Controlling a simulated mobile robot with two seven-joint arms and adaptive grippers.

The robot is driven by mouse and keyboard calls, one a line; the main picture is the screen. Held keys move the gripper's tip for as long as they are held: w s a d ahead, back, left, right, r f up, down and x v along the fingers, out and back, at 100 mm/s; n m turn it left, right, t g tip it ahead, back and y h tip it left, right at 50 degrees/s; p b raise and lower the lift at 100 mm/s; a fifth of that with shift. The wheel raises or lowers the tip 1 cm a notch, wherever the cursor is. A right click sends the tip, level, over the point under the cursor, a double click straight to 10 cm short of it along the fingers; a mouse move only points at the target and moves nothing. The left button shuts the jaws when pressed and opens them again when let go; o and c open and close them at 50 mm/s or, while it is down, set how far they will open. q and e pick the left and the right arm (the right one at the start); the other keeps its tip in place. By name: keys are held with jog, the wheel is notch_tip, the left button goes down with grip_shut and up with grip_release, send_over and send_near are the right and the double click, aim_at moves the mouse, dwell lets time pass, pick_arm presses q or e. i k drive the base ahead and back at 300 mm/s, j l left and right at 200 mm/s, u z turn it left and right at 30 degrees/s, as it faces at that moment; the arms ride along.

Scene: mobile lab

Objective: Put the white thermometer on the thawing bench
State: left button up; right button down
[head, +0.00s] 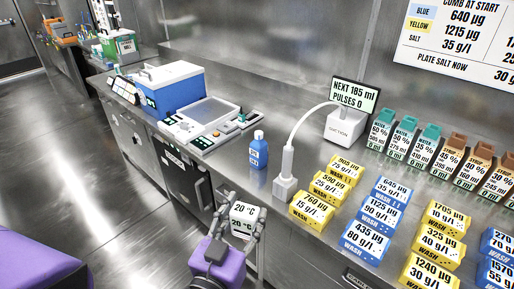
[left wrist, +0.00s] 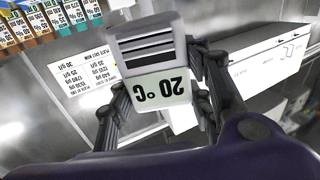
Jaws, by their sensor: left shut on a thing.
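The white thermometer (head: 243,222) is a small white block with "20 °C" on its faces. My left gripper (head: 240,222) is shut on it, with dark fingers on both sides. It is held in front of the steel counter's front edge, apart from the counter top. In the left wrist view the thermometer (left wrist: 150,58) fills the middle between the fingers (left wrist: 155,100), with its reading upside down and slots above it. My right gripper is not in view. No label marks a thawing bench, so I cannot tell which surface it is.
The steel counter (head: 275,211) carries a blue bottle (head: 257,151), a suction unit (head: 343,127) with its hose stand, and several yellow and blue wash boxes (head: 313,211). A blue cooler box (head: 170,92) and a panel device (head: 212,113) stand farther left. Open floor (head: 95,180) lies left.

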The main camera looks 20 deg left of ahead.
aim_at(233, 156)
jog(key=i+j, duration=0.2)
jog(key=j, duration=0.2)
jog(key=i+j, duration=0.2)
jog(key=j, duration=0.2)
jog(key=i+j, duration=0.15)
jog(key=j, duration=0.2)
